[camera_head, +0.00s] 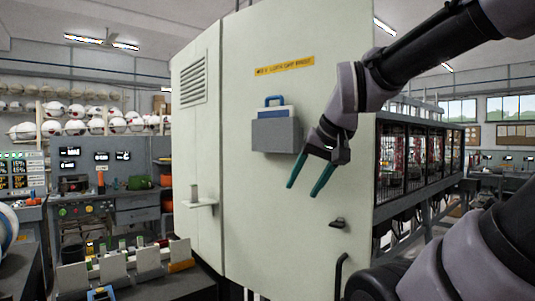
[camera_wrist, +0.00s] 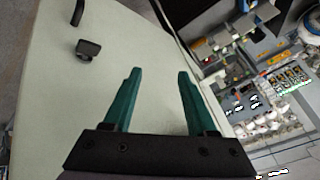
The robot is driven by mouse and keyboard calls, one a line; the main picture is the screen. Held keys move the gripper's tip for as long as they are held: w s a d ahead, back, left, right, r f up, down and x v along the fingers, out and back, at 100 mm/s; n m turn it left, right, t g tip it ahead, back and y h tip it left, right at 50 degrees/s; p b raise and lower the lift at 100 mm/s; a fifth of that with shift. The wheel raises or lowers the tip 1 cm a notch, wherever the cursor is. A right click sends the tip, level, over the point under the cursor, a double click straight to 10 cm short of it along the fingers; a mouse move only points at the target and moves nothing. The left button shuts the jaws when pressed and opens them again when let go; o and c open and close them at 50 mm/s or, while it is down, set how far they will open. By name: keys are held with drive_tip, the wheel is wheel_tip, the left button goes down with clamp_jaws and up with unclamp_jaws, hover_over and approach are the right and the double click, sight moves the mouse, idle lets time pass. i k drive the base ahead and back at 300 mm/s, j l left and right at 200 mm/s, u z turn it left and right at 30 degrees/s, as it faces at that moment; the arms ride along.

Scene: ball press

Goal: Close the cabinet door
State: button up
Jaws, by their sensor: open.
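The cabinet door (camera_head: 250,210) is a tall pale green panel filling the middle of the head view. It carries a yellow label (camera_head: 285,66), a grey document pocket (camera_head: 277,133), a small dark latch (camera_head: 337,223) and a black handle (camera_head: 341,275) low on the right. How far the door stands open cannot be told. My gripper (camera_head: 303,190) is open and empty, its two teal fingers pointing down in front of the door, below the pocket. In the wrist view, my gripper (camera_wrist: 159,72) shows over the pale door (camera_wrist: 60,110), with the latch (camera_wrist: 89,49) and handle (camera_wrist: 77,12) at upper left.
A vented pale panel (camera_head: 195,120) adjoins the door on the left, with a small shelf (camera_head: 199,204) on it. A fenced machine line (camera_head: 415,160) stands behind on the right. A bench with several parts (camera_head: 125,265) is at lower left, and ball racks (camera_head: 80,125) are behind.

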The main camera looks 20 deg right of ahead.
sight(280, 244)
drive_tip(key=k+j+z, duration=0.1)
drive_tip(key=z, duration=0.15)
drive_tip(key=k+j+z, duration=0.25)
drive_tip(key=k+j, duration=0.45)
drive_tip(key=k, duration=0.15)
